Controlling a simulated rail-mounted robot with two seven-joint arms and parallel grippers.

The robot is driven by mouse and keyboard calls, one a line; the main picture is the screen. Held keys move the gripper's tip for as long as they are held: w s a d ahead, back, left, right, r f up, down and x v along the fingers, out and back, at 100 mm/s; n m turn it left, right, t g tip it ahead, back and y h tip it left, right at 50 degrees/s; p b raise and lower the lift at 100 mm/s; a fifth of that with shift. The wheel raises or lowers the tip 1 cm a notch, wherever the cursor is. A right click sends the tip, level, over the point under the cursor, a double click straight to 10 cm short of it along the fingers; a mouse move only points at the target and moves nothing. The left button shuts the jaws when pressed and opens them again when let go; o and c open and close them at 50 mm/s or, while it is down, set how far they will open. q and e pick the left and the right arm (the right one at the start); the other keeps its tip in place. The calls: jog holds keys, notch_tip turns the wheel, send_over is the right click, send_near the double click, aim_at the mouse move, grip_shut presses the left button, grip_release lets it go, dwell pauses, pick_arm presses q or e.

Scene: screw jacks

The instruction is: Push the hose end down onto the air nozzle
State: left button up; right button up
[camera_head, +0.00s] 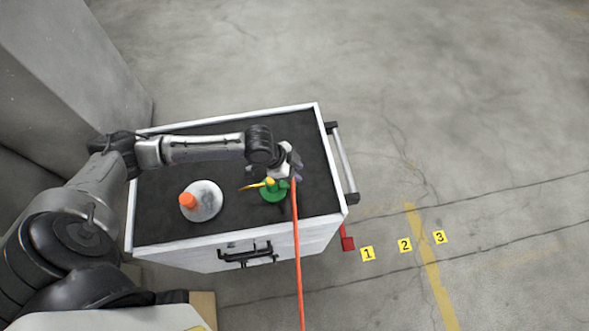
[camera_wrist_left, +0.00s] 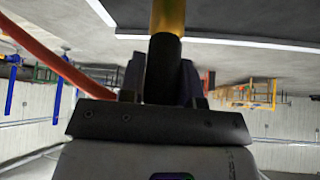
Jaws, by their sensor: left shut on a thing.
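My left gripper (camera_head: 284,172) is over the right part of the cart top, beside a green fitting (camera_head: 274,194) with a yellow part on it. In the left wrist view, my left gripper (camera_wrist_left: 163,85) is shut on the black hose end (camera_wrist_left: 164,62). A yellow cylinder (camera_wrist_left: 167,16), seemingly the air nozzle, lines up with the hose end and meets it in the picture. I cannot tell whether the hose end is over it or only touching. The orange hose (camera_head: 297,245) hangs over the cart's front edge. My right gripper is not in view.
A white disc (camera_head: 209,207) with an orange cap (camera_head: 187,200) stands left of the green fitting on the cart's dark top (camera_head: 165,225). A handle (camera_head: 344,165) is on the cart's right side. Yellow number markers (camera_head: 404,245) lie on the floor. The back of the cart top is clear.

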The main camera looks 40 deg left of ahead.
pick_arm(q)
jog(key=shift+f, duration=0.35)
jog(key=o, duration=1)
jog(key=shift+o, duration=0.2)
jog(key=v, duration=1.3)
jog(key=shift+s+a+r, duration=0.15)
jog(key=shift+r, duration=0.2)
